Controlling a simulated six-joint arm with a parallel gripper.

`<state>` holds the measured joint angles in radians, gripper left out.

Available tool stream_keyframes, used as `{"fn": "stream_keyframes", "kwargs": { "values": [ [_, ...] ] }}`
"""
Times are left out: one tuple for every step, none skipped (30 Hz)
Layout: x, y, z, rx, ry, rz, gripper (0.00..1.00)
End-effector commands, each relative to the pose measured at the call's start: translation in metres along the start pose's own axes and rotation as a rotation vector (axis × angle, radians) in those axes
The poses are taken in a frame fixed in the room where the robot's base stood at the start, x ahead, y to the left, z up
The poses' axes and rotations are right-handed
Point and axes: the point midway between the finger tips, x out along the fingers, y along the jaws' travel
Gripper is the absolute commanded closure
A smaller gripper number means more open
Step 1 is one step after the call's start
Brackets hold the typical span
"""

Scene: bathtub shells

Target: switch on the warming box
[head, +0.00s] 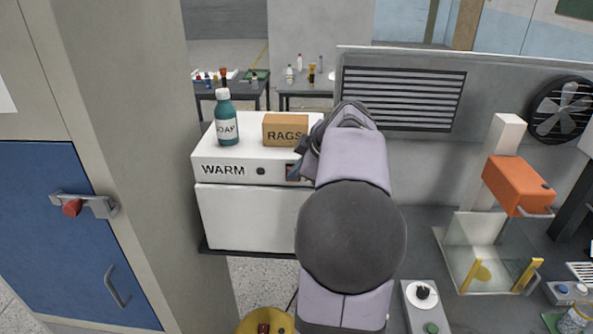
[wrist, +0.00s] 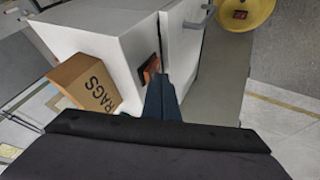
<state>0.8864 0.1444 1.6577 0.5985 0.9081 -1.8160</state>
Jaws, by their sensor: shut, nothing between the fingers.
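The warming box (head: 225,172) is a white box marked WARM on a dark shelf; it also fills the upper middle of the wrist view (wrist: 120,22). Its front panel has a dark round knob (head: 261,171) and, to the right, an orange-red rocker switch (wrist: 151,69) in a dark frame. My gripper (head: 296,171) is shut and empty, its fingertips right at the switch, partly covering it in the head view. In the wrist view the gripper (wrist: 160,82) is beside the switch; I cannot tell if they touch or which way the rocker is set.
A green SOAP bottle (head: 227,119) and a brown RAGS box (head: 285,130) stand on top of the warming box. A yellow round base with a red part (head: 262,322) is below. A blue door (head: 60,230) is at left. An orange-headed machine (head: 516,185) stands at right.

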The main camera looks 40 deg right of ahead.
Motion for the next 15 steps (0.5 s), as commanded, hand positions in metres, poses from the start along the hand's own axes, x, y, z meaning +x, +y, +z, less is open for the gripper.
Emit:
{"fn": "stream_keyframes", "kwargs": {
  "values": [
    [0.0, 0.0001, 0.0, 0.0, 0.0, 0.0, 1.0],
    [0.0003, 0.0003, 0.0, 0.0, 0.0, 0.0, 1.0],
    [0.001, 0.0011, 0.0002, -0.001, 0.0, 0.0, 1.0],
    [0.0018, 0.0022, 0.0002, -0.001, 0.001, 0.0, 1.0],
    [0.0027, 0.0035, 0.0001, -0.002, 0.001, 0.0, 1.0],
    [0.004, 0.0058, 0.0001, -0.002, 0.001, 0.0, 1.0],
    [0.0021, 0.0068, -0.001, -0.001, 0.001, 0.001, 1.0],
    [0.0014, 0.0066, -0.0012, 0.0, 0.001, 0.0, 1.0],
    [0.0013, 0.0064, -0.0012, 0.0, 0.001, 0.0, 1.0],
    [0.0014, 0.0064, -0.0012, 0.0, 0.001, 0.0, 1.0],
    [0.0014, 0.0063, -0.0011, 0.0, 0.001, 0.0, 1.0],
    [0.0014, 0.0063, -0.0011, 0.0, 0.001, 0.0, 1.0],
    [0.0013, 0.0063, -0.0012, 0.0, 0.001, 0.0, 1.0],
    [0.0011, 0.0064, -0.0013, 0.0, 0.001, 0.0, 1.0],
    [0.0007, 0.0066, -0.0015, 0.0, 0.001, 0.0, 1.0]
  ]
}}
